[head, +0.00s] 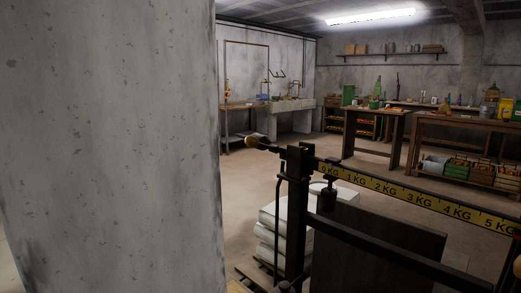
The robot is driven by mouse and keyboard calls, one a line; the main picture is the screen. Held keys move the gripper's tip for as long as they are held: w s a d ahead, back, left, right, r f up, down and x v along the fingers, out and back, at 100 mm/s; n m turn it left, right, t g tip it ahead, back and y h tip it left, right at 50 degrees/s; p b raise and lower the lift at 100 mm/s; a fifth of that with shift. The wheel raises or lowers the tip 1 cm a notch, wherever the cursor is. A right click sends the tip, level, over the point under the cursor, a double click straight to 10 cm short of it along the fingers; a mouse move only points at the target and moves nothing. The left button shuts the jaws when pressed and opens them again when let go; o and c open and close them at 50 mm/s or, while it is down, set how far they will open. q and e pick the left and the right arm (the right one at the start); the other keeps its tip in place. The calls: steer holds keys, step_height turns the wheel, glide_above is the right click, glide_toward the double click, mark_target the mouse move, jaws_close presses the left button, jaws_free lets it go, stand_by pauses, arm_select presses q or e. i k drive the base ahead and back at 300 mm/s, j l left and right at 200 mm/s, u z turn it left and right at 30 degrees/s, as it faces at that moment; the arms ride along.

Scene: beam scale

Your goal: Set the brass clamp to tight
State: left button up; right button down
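A beam scale with a dark upright post (296,210) stands in the right half of the head view. Its yellow beam (400,192) carries kilogram marks and runs down to the right, out of the picture. A dark poise (328,196) hangs under the beam near the zero mark. A small brass-coloured knob (252,142) sits at the beam's left end; I cannot tell whether it is the clamp. A small tan or brass-coloured part (517,265) is cut off at the right edge. Neither of my grippers shows.
A wide concrete pillar (110,140) blocks the left side. White sacks (280,225) are stacked on a pallet behind the post. Workbenches (378,118) and crates (470,172) stand at the back right. Open floor (350,170) lies between the scale and the benches.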

mark_target(252, 142)
steer(key=l+z, duration=0.35)
steer(key=l, duration=0.15)
steer(key=i+l+z, duration=0.1)
steer(key=l+z, duration=0.3)
steer(key=i+l+u, duration=0.15)
steer(key=l, duration=0.25)
steer(key=i, duration=0.1)
